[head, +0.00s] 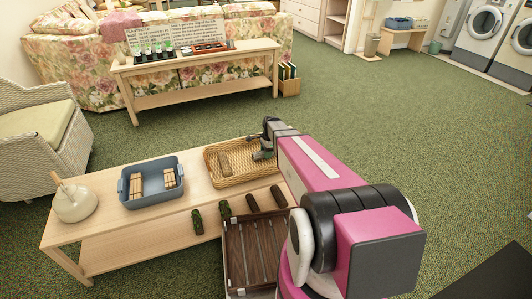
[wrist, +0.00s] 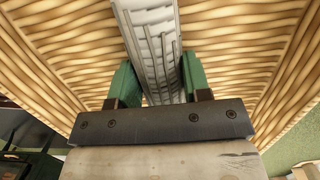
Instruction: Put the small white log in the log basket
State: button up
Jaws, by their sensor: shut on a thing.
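The white log (wrist: 155,45), pale with grey bark streaks, is between the green fingers of my gripper (wrist: 158,80) in the wrist view. My gripper is shut on it. The log basket (head: 240,178) is a shallow woven wicker tray on the right part of the low wooden table; its weave (wrist: 50,50) fills the wrist view behind the log. In the head view my gripper (head: 263,153) is over the basket's right side, and I cannot make out the white log there. Whether the log touches the basket bottom is unclear.
A blue-grey bin (head: 140,202) with tan bundles and a white plunger-like pot (head: 74,202) stand on the table (head: 105,213) to the left. Several dark pieces and a slatted brown rack (head: 240,262) are at its front. A console table (head: 150,98) stands behind; green carpet is open to the right.

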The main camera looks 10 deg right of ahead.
jog(key=o, duration=1)
jog(key=shift+r, duration=0.1)
notch_tip(320, 180, up, 12)
jog(key=d, duration=0.2)
jog(key=s+a+r+n+h, duration=0.1)
jog(key=s+a+n, duration=0.1)
jog(key=s+n, duration=1.3)
jog(key=shift+s+r+n+h, duration=0.2)
jog(key=shift+s+n+h, duration=0.2)
jog(key=shift+s, duration=3.35)
